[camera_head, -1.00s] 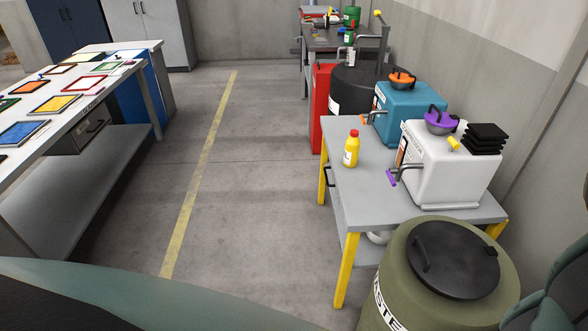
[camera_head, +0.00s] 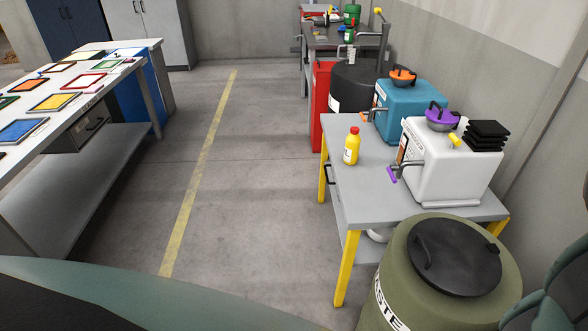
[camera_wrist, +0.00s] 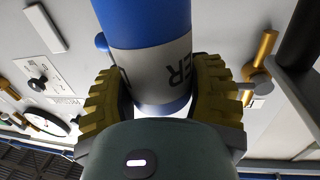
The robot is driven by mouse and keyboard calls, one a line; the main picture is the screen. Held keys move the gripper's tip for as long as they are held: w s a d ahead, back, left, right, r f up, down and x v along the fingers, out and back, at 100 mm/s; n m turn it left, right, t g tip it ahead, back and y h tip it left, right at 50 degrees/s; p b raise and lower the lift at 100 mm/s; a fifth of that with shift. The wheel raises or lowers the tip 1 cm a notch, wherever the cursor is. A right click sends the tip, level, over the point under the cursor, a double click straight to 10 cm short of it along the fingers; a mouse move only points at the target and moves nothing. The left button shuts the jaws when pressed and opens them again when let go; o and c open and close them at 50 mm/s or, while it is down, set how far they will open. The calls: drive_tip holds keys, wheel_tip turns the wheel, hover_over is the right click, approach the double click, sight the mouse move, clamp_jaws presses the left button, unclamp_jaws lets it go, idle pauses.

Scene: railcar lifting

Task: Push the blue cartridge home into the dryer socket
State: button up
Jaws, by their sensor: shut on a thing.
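In the wrist view, my gripper (camera_wrist: 160,95) is shut on the blue cartridge (camera_wrist: 140,22). Its ribbed yellow-and-black fingers press on both sides of it. The cartridge is a thick blue cylinder with a grey-white label band on which the letters "ER" show. Its upper end runs out of the top of the picture, so the dryer socket and how deep the cartridge sits in it cannot be seen. Neither the cartridge nor my gripper shows in the head view.
Beside the cartridge in the wrist view are a grey panel with a black knob (camera_wrist: 38,83), a round gauge (camera_wrist: 45,122) and a brass fitting (camera_wrist: 260,60). The head view shows a grey table (camera_head: 380,208), an olive waste drum (camera_head: 400,250) and clear floor (camera_head: 260,200).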

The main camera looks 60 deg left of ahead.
drive_tip(key=shift+f+b, duration=1.4)
drive_tip(key=shift+f, duration=0.3)
drive_tip(key=o, duration=1.4)
drive_tip(key=v, duration=1.2)
